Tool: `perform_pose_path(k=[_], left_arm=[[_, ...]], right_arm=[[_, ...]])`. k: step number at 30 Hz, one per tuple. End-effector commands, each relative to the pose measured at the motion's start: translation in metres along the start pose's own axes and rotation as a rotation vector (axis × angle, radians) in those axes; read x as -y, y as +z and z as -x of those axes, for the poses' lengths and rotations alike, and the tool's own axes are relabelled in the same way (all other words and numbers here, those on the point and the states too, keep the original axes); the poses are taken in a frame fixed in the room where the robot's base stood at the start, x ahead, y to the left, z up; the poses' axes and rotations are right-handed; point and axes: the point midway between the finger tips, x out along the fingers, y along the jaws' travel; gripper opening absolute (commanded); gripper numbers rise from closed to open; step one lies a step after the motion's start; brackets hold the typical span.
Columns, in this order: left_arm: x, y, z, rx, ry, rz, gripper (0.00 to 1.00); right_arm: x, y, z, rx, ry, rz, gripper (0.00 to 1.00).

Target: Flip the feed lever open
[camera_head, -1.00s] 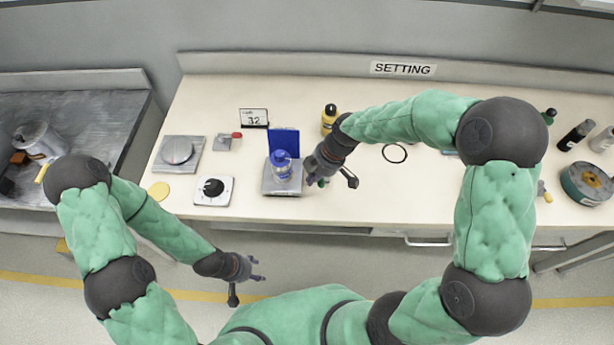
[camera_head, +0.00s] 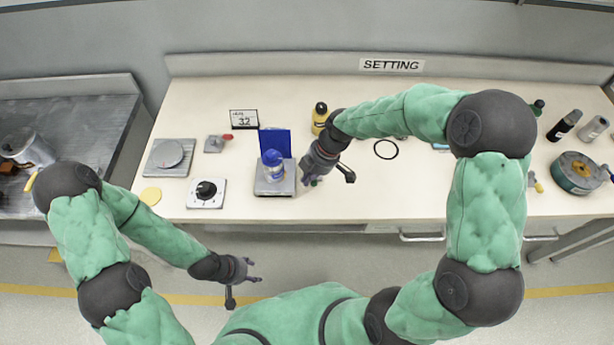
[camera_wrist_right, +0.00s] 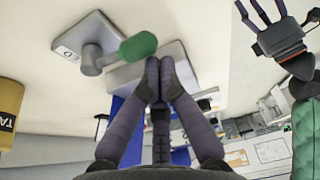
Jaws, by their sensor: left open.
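A small lever with a green knob (camera_wrist_right: 138,46) stands on a plate with a label in the right wrist view. In the head view only a bit of green (camera_head: 314,182) shows by my right gripper (camera_head: 308,180); the rest is hidden. A lever with a red end (camera_head: 218,142) sits further left on the bench. I cannot tell which is the feed lever. In the right wrist view my right gripper (camera_wrist_right: 160,75) has its fingers together, empty, apparently just beside the green knob. My left gripper (camera_head: 256,272) is open and empty in front of the bench.
A yellow bottle (camera_head: 319,117) stands behind my right gripper. The front middle of the bench (camera_head: 400,195) is clear.

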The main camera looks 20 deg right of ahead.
Motion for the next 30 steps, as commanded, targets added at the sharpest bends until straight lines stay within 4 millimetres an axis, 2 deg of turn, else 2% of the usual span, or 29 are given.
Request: perform_pose_path(k=[17, 30], left_arm=[[0.001, 0.0, -0.002, 0.0, 0.0, 0.0, 0.53], [-0.002, 0.0, 0.004, 0.0, 0.0, 0.0, 0.53]], right_arm=[[0.002, 0.011, 0.004, 0.0, -0.055, 0.155, 0.0], [0.003, 0.034, 0.013, 0.0, -0.189, 0.514, 0.0]])
